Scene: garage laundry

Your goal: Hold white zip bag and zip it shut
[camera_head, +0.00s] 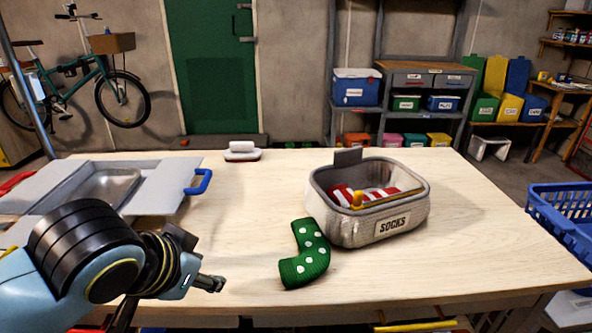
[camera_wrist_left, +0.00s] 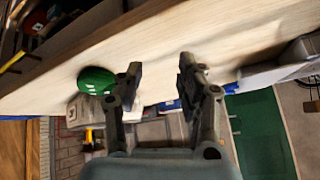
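The white zip bag (camera_head: 345,225) looks pale grey, is labelled SOCKS and stands upright and open on the table, right of centre. A red-and-white striped sock (camera_head: 385,192) lies inside it. My right gripper is out of view.
A white soap-like block (camera_head: 242,151) lies at the back edge. A blue basket (camera_head: 562,213) stands beyond the right edge. The table's middle (camera_head: 235,215) is clear.

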